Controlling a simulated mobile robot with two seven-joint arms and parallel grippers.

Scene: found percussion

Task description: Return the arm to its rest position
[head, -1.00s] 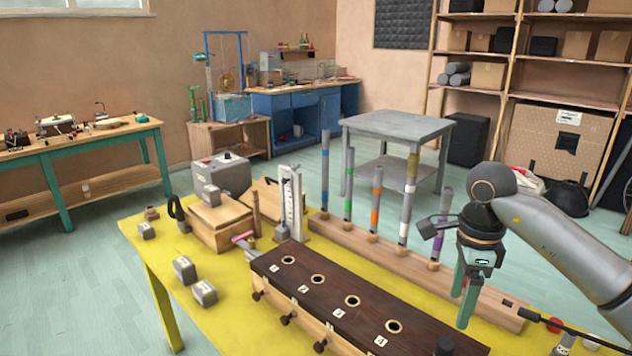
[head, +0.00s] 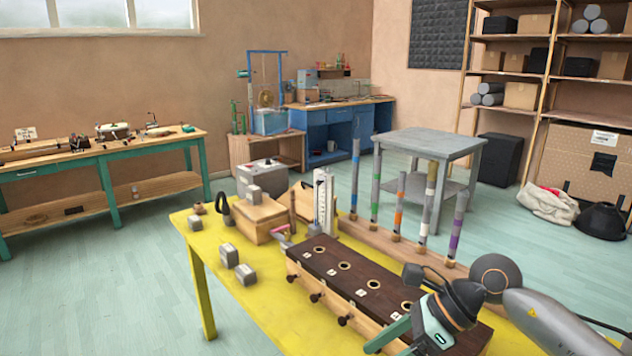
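My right arm comes in from the lower right, over the yellow table (head: 232,288). Its dark wrist and teal gripper (head: 385,340) are low in the head view, in front of the near end of the dark wooden block with holes (head: 335,267). One teal finger shows clearly, pointing to the lower left. The other finger is mostly hidden or cut off, so the gap between them cannot be read. I see nothing held. My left gripper is out of view.
Upright tubes with coloured bands (head: 398,205) stand in a wooden rail (head: 385,240) behind the block. A wooden box (head: 262,217), a white upright gauge (head: 323,200) and small grey weights (head: 245,274) stand farther left. A grey table (head: 425,143) is behind.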

